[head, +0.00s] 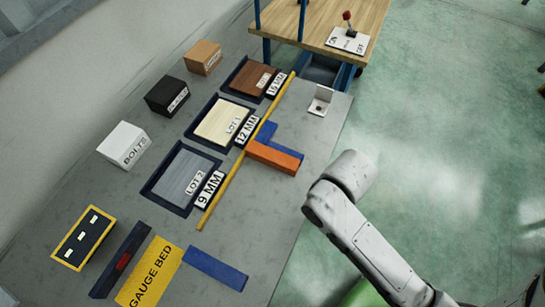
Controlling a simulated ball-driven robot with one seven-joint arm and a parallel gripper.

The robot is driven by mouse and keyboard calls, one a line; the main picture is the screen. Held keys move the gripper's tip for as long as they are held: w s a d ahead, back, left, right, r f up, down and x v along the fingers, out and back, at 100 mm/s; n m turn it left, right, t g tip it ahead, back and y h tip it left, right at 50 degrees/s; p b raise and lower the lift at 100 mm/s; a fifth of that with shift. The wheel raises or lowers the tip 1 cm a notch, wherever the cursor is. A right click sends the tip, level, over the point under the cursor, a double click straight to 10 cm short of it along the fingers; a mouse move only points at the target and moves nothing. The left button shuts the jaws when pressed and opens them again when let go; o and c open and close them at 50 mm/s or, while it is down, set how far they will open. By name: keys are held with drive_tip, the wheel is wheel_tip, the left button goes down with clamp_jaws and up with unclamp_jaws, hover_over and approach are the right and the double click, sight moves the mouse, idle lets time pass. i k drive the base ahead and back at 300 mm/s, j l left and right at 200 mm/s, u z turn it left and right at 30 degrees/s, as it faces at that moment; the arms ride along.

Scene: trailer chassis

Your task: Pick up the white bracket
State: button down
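The white bracket (323,94) is a small L-shaped piece with a dark hole in its base plate. It stands near the right edge of the grey table, towards the far end, with one plate upright. Nothing touches it. My white arm comes in from the lower right, beside the table and nearer than the bracket. My gripper does not show in the head view, so I cannot see its fingers.
The grey table (265,205) carries an orange bar (273,157) and blue bar (268,131), a long yellow strip (228,180), labelled trays and several boxes at left. A wooden bench (330,15) stands beyond. Green floor (440,110) is clear at right.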

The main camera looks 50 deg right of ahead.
sight(322, 94)
drive_tip(key=i+j, duration=0.1)
drive_tip(key=i+j+z, duration=0.1)
drive_tip(key=z, duration=0.35)
drive_tip(key=i+j+z, duration=0.1)
drive_tip(key=j+z, duration=0.2)
drive_tip(key=z, duration=1)
